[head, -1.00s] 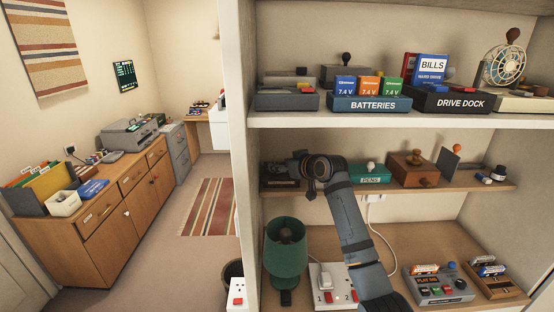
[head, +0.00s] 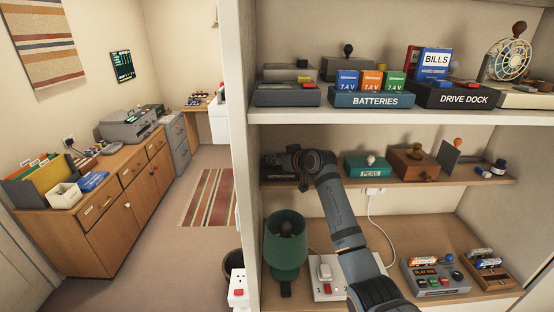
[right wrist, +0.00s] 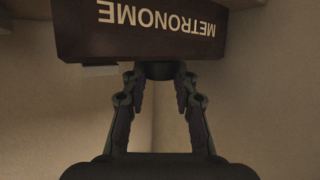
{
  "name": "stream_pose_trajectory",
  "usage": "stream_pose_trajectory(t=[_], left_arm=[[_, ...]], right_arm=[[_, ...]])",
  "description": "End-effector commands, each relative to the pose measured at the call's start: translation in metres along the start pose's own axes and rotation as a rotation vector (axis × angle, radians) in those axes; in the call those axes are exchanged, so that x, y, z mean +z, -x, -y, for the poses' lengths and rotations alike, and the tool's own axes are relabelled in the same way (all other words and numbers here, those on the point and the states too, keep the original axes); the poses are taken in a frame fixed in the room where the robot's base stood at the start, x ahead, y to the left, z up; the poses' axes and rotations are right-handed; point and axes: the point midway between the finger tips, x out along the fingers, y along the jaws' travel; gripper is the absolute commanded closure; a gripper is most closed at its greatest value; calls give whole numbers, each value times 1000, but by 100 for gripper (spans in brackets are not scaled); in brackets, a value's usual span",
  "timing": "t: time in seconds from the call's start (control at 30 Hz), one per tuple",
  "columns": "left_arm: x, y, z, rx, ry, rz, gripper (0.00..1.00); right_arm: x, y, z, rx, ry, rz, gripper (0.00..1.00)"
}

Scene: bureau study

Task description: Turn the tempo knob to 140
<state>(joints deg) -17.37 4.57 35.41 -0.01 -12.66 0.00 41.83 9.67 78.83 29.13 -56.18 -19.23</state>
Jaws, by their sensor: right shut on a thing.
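The dark metronome (right wrist: 140,30) shows upside down at the top of the right wrist view, with its name in pale letters. A dark round tempo knob (right wrist: 160,70) sticks out from its front. My right gripper (right wrist: 158,82) is shut on this knob, one finger on each side. The knob's scale and its setting cannot be read. My left gripper is not in view.
The shelf with BATTERIES (head: 367,101) is above. A green lamp (head: 286,240) and a socket strip (head: 328,283) stand below, near my forearm.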

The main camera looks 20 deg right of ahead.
Motion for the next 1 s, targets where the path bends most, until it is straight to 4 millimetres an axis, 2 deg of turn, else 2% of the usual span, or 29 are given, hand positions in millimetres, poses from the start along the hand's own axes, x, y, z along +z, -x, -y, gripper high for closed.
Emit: stream_pose_trajectory(t=[0.27, 0.6, 1.0], left_arm=[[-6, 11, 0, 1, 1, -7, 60], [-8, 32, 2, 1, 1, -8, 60], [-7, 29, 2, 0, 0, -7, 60]], right_arm=[[-2, 1, 2, 56, -24, 1, 100], [-2, 0, 6, 261, -110, 1, 100], [0, -2, 8, 441, -184, 0, 100]])
